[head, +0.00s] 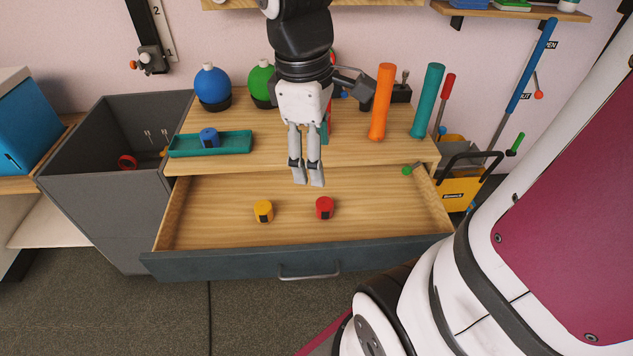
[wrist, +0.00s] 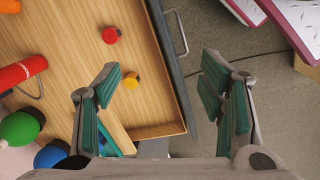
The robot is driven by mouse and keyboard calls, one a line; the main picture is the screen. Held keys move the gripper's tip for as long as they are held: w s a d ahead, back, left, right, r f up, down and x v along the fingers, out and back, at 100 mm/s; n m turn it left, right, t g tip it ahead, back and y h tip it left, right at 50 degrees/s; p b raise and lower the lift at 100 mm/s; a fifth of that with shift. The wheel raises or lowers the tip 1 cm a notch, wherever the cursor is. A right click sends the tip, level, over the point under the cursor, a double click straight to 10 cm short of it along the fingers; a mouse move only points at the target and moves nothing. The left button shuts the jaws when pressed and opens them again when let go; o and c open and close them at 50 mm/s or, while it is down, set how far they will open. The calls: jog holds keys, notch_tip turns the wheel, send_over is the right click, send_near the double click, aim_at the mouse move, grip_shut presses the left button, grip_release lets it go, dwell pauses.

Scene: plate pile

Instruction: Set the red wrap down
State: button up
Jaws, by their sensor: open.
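The red wrap (head: 324,208), a small red cylinder with a dark patch, stands in the open wooden drawer (head: 385,220). It also shows in the wrist view (wrist: 111,35), upper left of the fingers. My gripper (head: 307,183) points down above the drawer in the head view, apart from the red wrap. In the wrist view its fingers (wrist: 162,85) are spread wide with nothing between them.
A yellow wrap (head: 263,211) stands left of the red one in the drawer. A blue wrap (head: 209,137) sits in a teal tray (head: 240,145) on the tabletop. A grey bin (head: 75,205) is at left. The drawer's right part is clear.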

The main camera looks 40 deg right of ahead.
jog(key=s+a+r+m, duration=0.1)
jog(key=s+a+m, duration=0.2)
jog(key=s, duration=0.4)
jog(key=s+a+r+m+y, duration=0.1)
jog(key=s+a+m, duration=0.2)
jog(key=s, duration=0.5)
jog(key=shift+a+r+m+t, duration=0.3)
jog(key=shift+a+r+m, duration=0.1)
jog(key=shift+m, duration=0.4)
notch_tip(320, 180, up, 22)
jog(key=t+p, duration=0.3)
jog(key=p, duration=1.7)
jog(key=shift+r+t+p, duration=0.15)
jog(key=shift+t+p, duration=0.15)
jog(key=shift+w, duration=0.1)
